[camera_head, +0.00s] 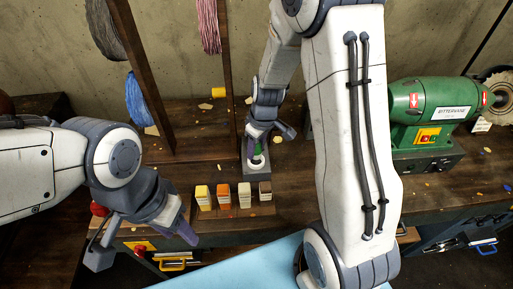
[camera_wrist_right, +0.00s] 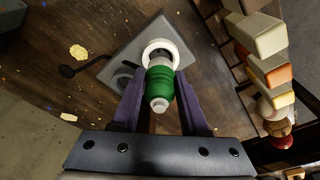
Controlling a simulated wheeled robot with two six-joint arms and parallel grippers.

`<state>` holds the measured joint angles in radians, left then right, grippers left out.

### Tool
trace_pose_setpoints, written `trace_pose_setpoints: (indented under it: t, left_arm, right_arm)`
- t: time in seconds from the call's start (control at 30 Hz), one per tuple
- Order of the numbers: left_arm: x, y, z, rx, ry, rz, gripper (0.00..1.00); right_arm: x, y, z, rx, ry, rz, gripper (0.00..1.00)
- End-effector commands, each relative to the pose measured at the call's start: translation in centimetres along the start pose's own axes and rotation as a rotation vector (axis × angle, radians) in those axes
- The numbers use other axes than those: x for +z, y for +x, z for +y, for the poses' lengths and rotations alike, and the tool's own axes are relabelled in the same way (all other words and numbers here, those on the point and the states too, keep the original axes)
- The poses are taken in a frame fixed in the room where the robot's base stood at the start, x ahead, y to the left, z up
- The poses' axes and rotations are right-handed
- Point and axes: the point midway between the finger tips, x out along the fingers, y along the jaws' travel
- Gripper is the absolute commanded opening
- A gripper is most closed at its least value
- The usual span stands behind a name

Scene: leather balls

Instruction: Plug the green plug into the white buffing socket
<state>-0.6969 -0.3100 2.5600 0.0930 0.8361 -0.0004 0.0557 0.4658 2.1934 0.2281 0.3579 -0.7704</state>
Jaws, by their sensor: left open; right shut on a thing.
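The green plug (camera_wrist_right: 160,86) has a white tip at its near end and sits between the purple fingers of my right gripper (camera_wrist_right: 159,100), which is shut on it. The plug's far end overlaps the white socket ring (camera_wrist_right: 167,47) on a grey plate (camera_wrist_right: 125,52); I cannot tell how deep it sits. In the head view, my right gripper (camera_head: 264,139) is over the grey box (camera_head: 257,172), with the green plug (camera_head: 258,148) just above the white ring (camera_head: 256,161). My left gripper (camera_head: 143,243) is open and empty at the bench's front left.
Several small blocks (camera_head: 223,196) stand in a row in front of the box; they also show at the right of the wrist view (camera_wrist_right: 270,68). A green buffing machine (camera_head: 433,107) stands at the right. Thread hanks (camera_head: 137,100) hang at the back left. Scraps litter the bench.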

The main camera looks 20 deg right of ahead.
Motion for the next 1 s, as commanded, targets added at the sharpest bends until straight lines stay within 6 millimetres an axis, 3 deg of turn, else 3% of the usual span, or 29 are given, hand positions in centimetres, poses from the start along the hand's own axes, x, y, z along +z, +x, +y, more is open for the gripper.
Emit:
trace_pose_setpoints:
  t: [1.0]
  left_arm:
    - [-0.2, -3.5, 0.2, 0.000, 0.000, 0.000, 0.50]
  right_arm:
    - [-0.7, -4.2, 0.0, 0.000, 0.001, 0.001, 0.00]
